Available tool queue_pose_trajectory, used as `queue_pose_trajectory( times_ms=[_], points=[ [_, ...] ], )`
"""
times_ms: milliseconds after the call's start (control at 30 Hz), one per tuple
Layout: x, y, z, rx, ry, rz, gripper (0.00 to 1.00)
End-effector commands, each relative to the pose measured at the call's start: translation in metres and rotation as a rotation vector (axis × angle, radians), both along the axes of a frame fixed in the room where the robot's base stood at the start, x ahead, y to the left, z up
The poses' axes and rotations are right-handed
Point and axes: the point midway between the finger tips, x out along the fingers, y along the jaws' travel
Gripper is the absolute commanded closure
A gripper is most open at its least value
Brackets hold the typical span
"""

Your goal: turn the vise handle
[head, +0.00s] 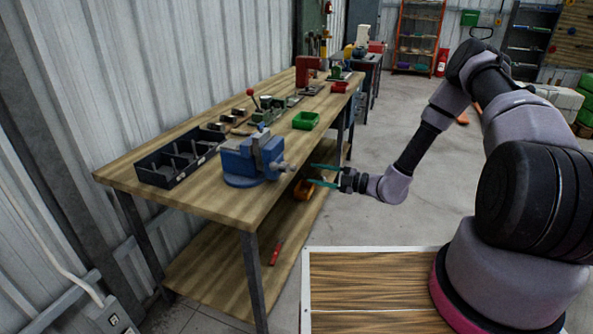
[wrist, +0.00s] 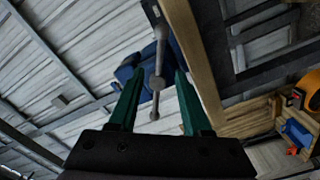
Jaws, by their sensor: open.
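The blue bench vise (head: 245,160) stands at the near edge of the wooden workbench. Its grey screw and handle (head: 284,167) stick out to the right, past the bench edge. In the wrist view, the vise body (wrist: 128,68) is partly hidden behind the fingers, and the handle bar (wrist: 160,55) with its knobbed ends runs lengthwise between them. My gripper (head: 311,173) is open, with teal fingers pointing at the handle. In the head view a small gap shows between fingertips and handle. The gripper also shows in the wrist view (wrist: 159,80), with nothing gripped.
A black divided tray (head: 180,162) lies left of the vise on the workbench (head: 205,198). A green bin (head: 306,120) and a red machine (head: 307,70) stand farther back. A lower shelf holds a yellow-orange object (head: 304,190) and a red tool (head: 275,254).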

Motion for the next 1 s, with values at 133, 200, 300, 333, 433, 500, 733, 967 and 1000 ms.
queue_pose_trajectory(
  times_ms=[133,200,300,333,433,500,733,967,1000],
  points=[
    [0.010,0.029,0.000,0.000,-0.002,0.003,0.51],
    [0.014,0.041,0.000,0.000,-0.003,0.003,0.51],
    [0.019,0.054,0.000,0.000,-0.003,0.003,0.51],
    [0.020,0.058,0.000,-0.001,-0.003,0.002,0.51],
    [0.023,0.065,0.000,-0.002,-0.003,0.003,0.51],
    [0.024,0.068,0.000,-0.001,-0.003,0.001,0.51],
    [0.025,0.070,0.000,-0.001,-0.003,0.001,0.51],
    [0.025,0.070,0.000,-0.001,-0.003,0.001,1.00],
    [0.025,0.070,0.000,-0.001,-0.003,0.001,1.00]
  ],
)
